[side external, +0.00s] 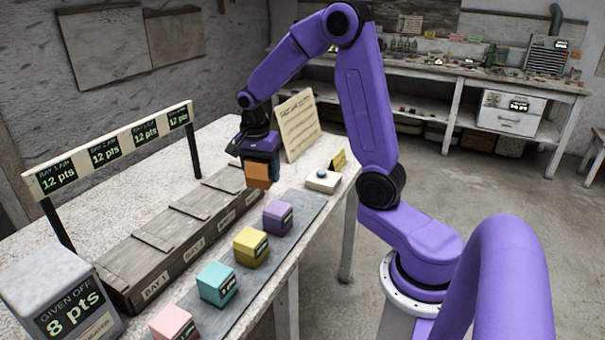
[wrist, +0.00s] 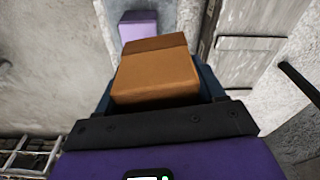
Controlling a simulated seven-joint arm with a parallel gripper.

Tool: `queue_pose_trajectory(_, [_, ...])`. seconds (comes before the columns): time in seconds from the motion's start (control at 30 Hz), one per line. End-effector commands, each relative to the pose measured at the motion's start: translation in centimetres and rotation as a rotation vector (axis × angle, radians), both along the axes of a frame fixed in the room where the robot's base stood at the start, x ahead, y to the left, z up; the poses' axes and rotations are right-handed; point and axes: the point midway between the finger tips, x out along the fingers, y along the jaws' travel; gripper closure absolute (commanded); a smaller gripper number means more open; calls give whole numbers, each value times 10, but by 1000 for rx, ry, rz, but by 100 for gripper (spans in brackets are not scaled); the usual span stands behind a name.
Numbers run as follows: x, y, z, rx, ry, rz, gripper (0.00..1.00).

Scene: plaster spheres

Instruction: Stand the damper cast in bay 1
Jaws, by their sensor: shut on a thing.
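My gripper (side external: 261,160) is shut on an orange block (side external: 257,176) and holds it above the far end of the wooden trough. The orange block (wrist: 155,75) also fills the middle of the wrist view, between the blue fingers. The trough (side external: 150,262) is divided into bays by slats. The label of bay 1 (side external: 154,287) is at its near left end. Purple (side external: 278,217), yellow (side external: 251,246), teal (side external: 216,284) and pink (side external: 173,324) blocks stand on a grey strip in front. Their labels are too small to read, so I cannot tell which block is the damper cast.
A sign bar (side external: 115,148) on dark posts, with several 12 pts panels, stands behind the trough. A grey block marked 8 pts (side external: 62,290) is at the near left. A notice board (side external: 297,125) and a white button box (side external: 322,181) are at the far end.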

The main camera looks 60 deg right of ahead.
Motion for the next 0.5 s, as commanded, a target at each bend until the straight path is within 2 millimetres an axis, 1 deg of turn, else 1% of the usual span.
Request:
queue_pose_trajectory(0.03, [18, 16, 1, 0, -1, 26, 75])
queue_pose_trajectory(0.1, [40, 35, 3, -1, -2, 55, 75])
queue_pose_trajectory(0.17, [57, 54, 4, -1, -2, 81, 75])
queue_pose_trajectory(0.2, [68, 67, 4, -1, 0, 98, 75])
queue_pose_trajectory(0.27, [83, 87, 4, -1, 0, 123, 75])
queue_pose_trajectory(0.3, [93, 101, 5, -1, -1, 139, 75])
queue_pose_trajectory(0.37, [106, 123, 4, -1, -1, 163, 75])
queue_pose_trajectory(0.4, [114, 138, 4, 0, 0, 180, 75])
queue_pose_trajectory(0.47, [124, 161, 4, 2, -1, 206, 75])
queue_pose_trajectory(0.5, [131, 177, 3, 2, -1, 222, 75])
